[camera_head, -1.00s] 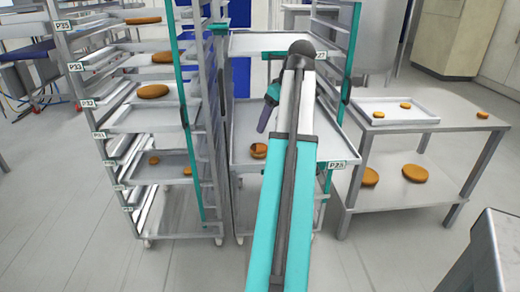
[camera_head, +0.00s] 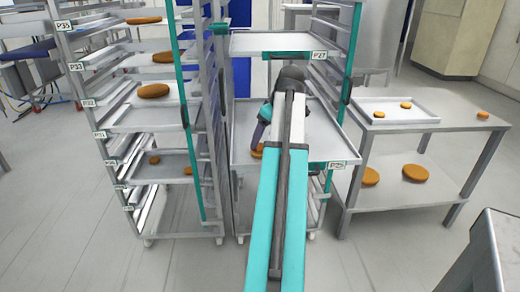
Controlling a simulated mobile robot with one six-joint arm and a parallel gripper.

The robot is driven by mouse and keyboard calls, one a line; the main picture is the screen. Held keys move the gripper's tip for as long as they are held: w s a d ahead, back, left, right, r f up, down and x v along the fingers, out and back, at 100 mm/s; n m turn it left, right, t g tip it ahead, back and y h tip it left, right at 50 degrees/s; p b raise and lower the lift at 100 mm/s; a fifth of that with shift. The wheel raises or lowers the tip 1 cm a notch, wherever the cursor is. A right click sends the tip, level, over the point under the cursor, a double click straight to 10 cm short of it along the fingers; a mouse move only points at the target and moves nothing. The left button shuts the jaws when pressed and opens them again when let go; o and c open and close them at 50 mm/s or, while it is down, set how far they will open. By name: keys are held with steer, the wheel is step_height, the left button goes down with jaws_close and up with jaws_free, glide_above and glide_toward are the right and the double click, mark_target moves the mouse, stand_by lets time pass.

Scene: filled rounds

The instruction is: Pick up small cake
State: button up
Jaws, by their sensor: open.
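A small round brown cake (camera_head: 257,152) lies on the lower tray (camera_head: 318,148) of the middle rack, and my arm hides part of it. My gripper (camera_head: 260,143) points down at the cake, right above it or at it. Its fingers are small and partly hidden, so I cannot tell whether they touch the cake. The gripper is open. Other small cakes lie on the tray of the right table (camera_head: 405,106), on the table top (camera_head: 482,115) and on a low shelf of the left rack (camera_head: 155,160).
The left rack (camera_head: 100,135) holds larger cakes (camera_head: 153,91) on several shelves. The middle rack's upper tray (camera_head: 270,42) hangs above the lower one, near my arm. Larger cakes (camera_head: 415,173) lie on the right table's lower shelf (camera_head: 398,197). The floor in front is clear.

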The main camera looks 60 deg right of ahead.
mark_target(260, 147)
steer(key=shift+p+x, duration=0.3)
steer(key=shift+x, duration=2.3)
steer(key=shift+w+a, duration=0.1)
steer(key=c, duration=0.8)
